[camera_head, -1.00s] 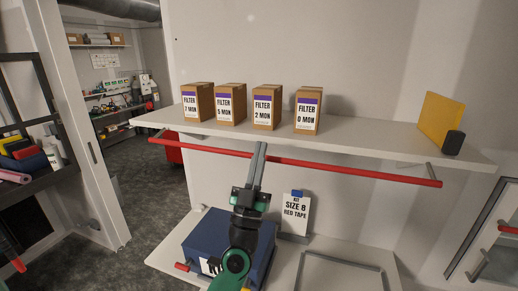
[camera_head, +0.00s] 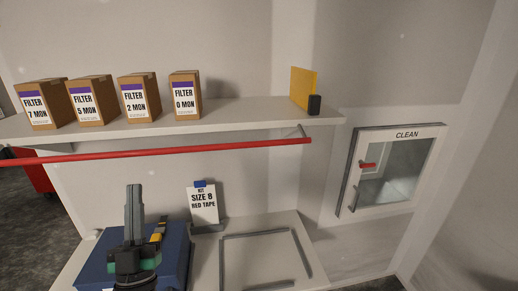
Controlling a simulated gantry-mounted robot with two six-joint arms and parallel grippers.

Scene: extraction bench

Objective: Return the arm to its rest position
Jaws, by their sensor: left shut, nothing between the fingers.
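My left gripper (camera_head: 134,188) shows at the lower left, with its two grey fingers together, pointing up, and nothing between them. It is in front of the blue box (camera_head: 92,262) on the lower bench and hides part of it. The fingertips appear below the red bar (camera_head: 220,147) in the picture. A yellow and black item (camera_head: 157,235) shows just right of the gripper; I cannot tell what it is. My right gripper is not in view.
The upper shelf (camera_head: 245,109) holds several filter boxes (camera_head: 137,97), a yellow panel (camera_head: 302,88) and a black block (camera_head: 314,105). A "CLEAN" cabinet (camera_head: 400,135) is on the right wall.

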